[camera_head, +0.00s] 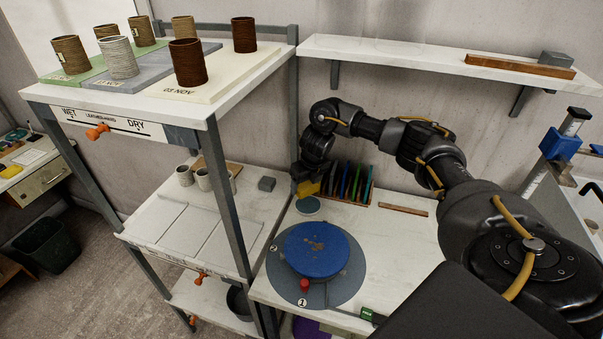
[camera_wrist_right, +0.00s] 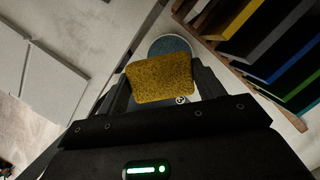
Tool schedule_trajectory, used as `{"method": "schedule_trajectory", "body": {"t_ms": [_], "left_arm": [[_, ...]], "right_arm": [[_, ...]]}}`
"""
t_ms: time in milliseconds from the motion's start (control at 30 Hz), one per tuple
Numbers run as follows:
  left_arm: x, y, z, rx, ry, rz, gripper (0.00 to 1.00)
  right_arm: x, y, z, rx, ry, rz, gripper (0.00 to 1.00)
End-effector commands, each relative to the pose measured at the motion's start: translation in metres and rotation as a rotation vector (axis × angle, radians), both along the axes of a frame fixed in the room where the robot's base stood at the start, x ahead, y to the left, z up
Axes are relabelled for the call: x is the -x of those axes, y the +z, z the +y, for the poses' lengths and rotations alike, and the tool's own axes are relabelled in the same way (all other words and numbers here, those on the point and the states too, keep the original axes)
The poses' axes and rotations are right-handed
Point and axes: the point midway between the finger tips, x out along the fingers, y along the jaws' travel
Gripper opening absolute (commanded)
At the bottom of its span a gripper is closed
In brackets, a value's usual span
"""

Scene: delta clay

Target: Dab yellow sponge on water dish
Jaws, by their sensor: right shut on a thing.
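The yellow sponge (camera_wrist_right: 160,79) is held between the two fingers of my right gripper (camera_wrist_right: 160,85) in the right wrist view. In the head view the sponge (camera_head: 308,188) shows just above the water dish (camera_head: 307,205), with my right gripper (camera_head: 305,180) over it. The round blue dish (camera_wrist_right: 170,46) shows partly behind the sponge in the wrist view. I cannot tell whether the sponge touches the dish. My left gripper is not in view.
A rack of coloured slabs (camera_head: 347,183) stands just right of the dish. A blue round wheel (camera_head: 317,250) on a grey disc lies in front. A shelf unit (camera_head: 237,205) with several cups stands to the left. A wooden strip (camera_head: 403,210) lies at right.

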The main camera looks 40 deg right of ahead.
Motion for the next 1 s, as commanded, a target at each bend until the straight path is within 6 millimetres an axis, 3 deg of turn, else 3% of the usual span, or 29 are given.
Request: {"method": "schedule_trajectory", "body": {"t_ms": [133, 467, 1000], "left_arm": [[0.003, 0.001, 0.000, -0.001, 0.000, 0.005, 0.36], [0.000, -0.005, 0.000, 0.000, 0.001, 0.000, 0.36], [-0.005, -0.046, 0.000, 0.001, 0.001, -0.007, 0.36]], "right_arm": [[0.003, -0.004, -0.014, 0.000, -0.089, 0.000, 0.49], [0.002, -0.011, -0.014, 0.000, -0.093, 0.000, 0.49], [0.003, -0.061, -0.014, 0.000, -0.091, -0.001, 0.49]]}}
